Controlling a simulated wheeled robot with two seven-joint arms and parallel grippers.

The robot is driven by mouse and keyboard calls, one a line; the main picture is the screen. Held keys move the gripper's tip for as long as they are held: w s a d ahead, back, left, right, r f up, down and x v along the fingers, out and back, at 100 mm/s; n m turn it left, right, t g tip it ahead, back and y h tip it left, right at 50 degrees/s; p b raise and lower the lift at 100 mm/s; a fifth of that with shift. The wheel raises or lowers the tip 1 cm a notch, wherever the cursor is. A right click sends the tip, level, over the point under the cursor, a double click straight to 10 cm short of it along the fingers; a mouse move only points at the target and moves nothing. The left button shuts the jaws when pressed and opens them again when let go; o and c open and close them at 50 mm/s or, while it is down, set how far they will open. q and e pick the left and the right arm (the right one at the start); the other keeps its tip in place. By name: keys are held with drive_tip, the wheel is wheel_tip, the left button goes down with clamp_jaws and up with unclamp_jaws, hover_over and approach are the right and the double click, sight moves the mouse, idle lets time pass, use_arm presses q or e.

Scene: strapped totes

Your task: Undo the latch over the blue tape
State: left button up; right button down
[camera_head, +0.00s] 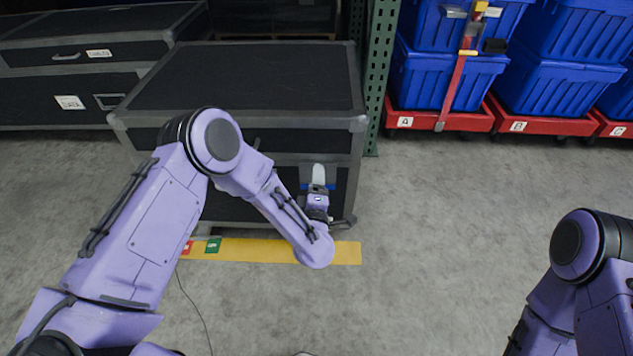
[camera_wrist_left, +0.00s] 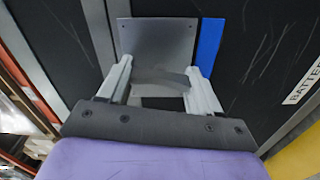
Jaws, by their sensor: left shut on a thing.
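The big black case (camera_head: 250,80) has a metal latch plate (camera_head: 318,173) on its front; it also shows in the left wrist view (camera_wrist_left: 158,42). A strip of blue tape (camera_wrist_left: 209,48) runs beside the plate. A curved grey latch lever (camera_wrist_left: 165,78) lies between the fingers of my left gripper (camera_wrist_left: 159,75), which is shut on it. In the head view my left gripper (camera_head: 318,190) is at the case front, partly covering the latch and tape. My right arm is at the right edge, its gripper out of view.
Yellow floor tape (camera_head: 345,252) lies before the case, with red and green tags on it. Other black cases (camera_head: 70,60) stand at left. A green rack post (camera_head: 381,60) and blue totes (camera_head: 555,90) on red dollies are at right. Floor in the middle is clear.

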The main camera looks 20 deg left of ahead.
use_arm(q)
drive_tip(key=shift+n, duration=1)
drive_tip(key=o, duration=1.1)
drive_tip(key=shift+c, duration=0.2)
drive_tip(key=shift+s, duration=0.1)
drive_tip(key=p+v, duration=0.2)
drive_tip(key=v, duration=0.8)
drive_tip(key=shift+s, duration=0.2)
